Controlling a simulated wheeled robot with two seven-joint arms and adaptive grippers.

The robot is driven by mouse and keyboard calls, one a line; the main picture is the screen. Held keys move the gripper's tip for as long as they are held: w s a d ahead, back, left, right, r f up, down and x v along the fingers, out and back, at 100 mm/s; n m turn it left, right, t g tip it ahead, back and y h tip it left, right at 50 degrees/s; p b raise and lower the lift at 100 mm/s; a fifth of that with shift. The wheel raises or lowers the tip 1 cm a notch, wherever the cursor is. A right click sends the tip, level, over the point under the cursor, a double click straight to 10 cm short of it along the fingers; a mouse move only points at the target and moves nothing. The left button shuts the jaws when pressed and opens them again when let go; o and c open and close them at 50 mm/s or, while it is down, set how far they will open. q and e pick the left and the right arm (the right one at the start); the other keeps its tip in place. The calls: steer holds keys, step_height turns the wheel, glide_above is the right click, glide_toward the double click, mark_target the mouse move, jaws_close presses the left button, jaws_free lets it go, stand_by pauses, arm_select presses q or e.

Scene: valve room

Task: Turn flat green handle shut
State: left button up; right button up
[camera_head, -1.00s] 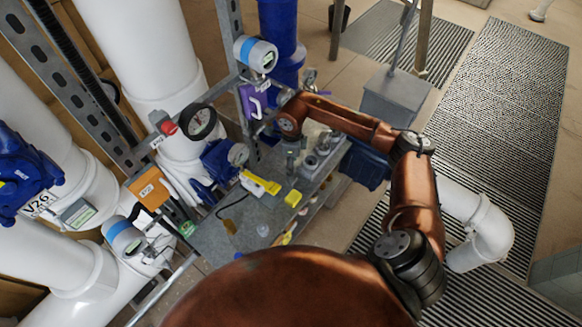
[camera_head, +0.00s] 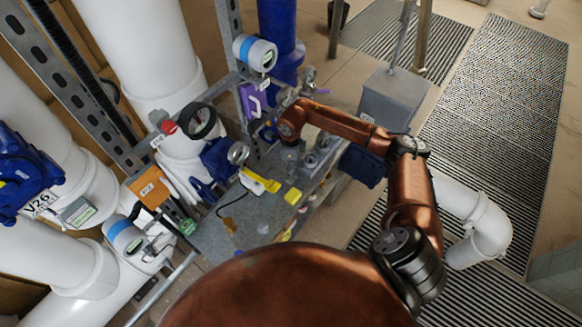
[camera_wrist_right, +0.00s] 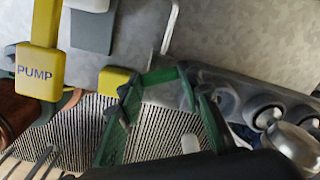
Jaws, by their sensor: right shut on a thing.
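My right arm reaches over the bench at the valve fittings in the head view. Its gripper is hard to make out there, near the purple clip. In the right wrist view, green finger-like frames reach up from the dark gripper body, and my right gripper (camera_wrist_right: 160,86) is shut. A flat green bar (camera_wrist_right: 160,76) lies across its tips and looks like the flat green handle, though handle and fingers are hard to tell apart. The handle's pivot and angle are hidden. My left gripper is not in view.
Grey round fittings (camera_wrist_right: 268,110) stand close to the right of the gripper. A yellow PUMP tag (camera_wrist_right: 38,75) is to its left. The bench (camera_head: 213,240) holds a yellow block (camera_head: 293,196). A blue pipe (camera_head: 280,40) and white pipes (camera_head: 135,45) stand behind.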

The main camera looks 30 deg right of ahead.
steer(key=c, duration=0.4)
steer(key=shift+o, duration=0.2)
steer(key=shift+m, duration=0.6)
steer(key=shift+m+b, duration=0.75)
steer(key=shift+m, duration=1.65)
steer(key=o, duration=1.2)
steer(key=shift+c, duration=0.2)
